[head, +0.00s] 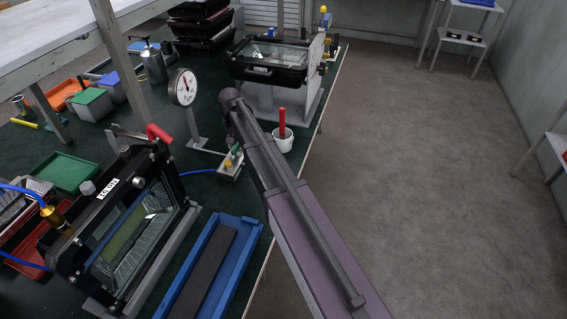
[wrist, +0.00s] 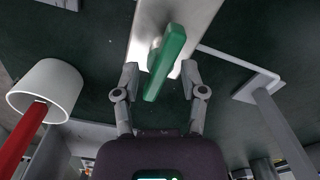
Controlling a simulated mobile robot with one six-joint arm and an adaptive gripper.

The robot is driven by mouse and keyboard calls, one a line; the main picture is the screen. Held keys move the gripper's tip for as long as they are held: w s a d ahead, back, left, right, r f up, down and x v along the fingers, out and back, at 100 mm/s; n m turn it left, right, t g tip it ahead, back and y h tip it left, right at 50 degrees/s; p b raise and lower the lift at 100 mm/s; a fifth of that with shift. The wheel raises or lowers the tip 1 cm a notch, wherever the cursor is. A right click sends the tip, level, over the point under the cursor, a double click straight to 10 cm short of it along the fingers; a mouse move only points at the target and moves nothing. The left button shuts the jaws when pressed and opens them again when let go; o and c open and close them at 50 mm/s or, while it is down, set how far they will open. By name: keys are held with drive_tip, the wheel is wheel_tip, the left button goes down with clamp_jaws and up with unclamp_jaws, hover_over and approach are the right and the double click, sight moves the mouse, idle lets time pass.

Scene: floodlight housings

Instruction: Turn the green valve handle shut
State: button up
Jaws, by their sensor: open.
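The green valve handle (wrist: 165,62) stands up from a pale metal plate (wrist: 205,12) in the wrist view. It is a slim bar, slightly tilted in the picture. My gripper (wrist: 160,73) is open, with one fingertip to the left of the handle and one to the right. Gaps show on both sides, so neither finger appears to touch it. In the head view the small valve block (head: 229,173) sits on the dark green bench mat, just left of my arm. My arm hides most of my gripper there.
A white cup (head: 282,143) with a red-handled tool stands right of my arm. A dial gauge (head: 183,87) on a stand is to the left. A floodlight housing (head: 130,235) and a blue tray (head: 218,275) lie nearer. Another housing (head: 270,70) stands behind.

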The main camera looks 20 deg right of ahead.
sight(237, 144)
drive_tip(key=n, duration=0.3)
drive_tip(key=shift+n, duration=0.4)
drive_tip(key=n, duration=0.3)
drive_tip(key=shift+n, duration=0.3)
drive_tip(key=n, duration=0.5)
drive_tip(key=shift+n, duration=0.3)
drive_tip(key=shift+r+n, duration=0.25)
drive_tip(key=shift+n, duration=0.05)
wheel_tip(237, 144, up, 14)
drive_tip(key=p, duration=1.4)
drive_tip(key=s+d+m, duration=0.3)
drive_tip(key=s, duration=0.5)
drive_tip(key=s+d+f+m+b, duration=0.1)
drive_tip(key=s+d+m, duration=0.3)
drive_tip(key=s, duration=0.5)
drive_tip(key=s+d+f+m, duration=0.1)
drive_tip(key=s+d+m, duration=0.2)
drive_tip(key=s, duration=0.6)
drive_tip(key=shift+s+d+m+b, duration=0.15)
drive_tip(key=shift+m+b, duration=0.15)
drive_tip(key=shift+m, duration=0.2)
drive_tip(key=shift+s, duration=0.1)
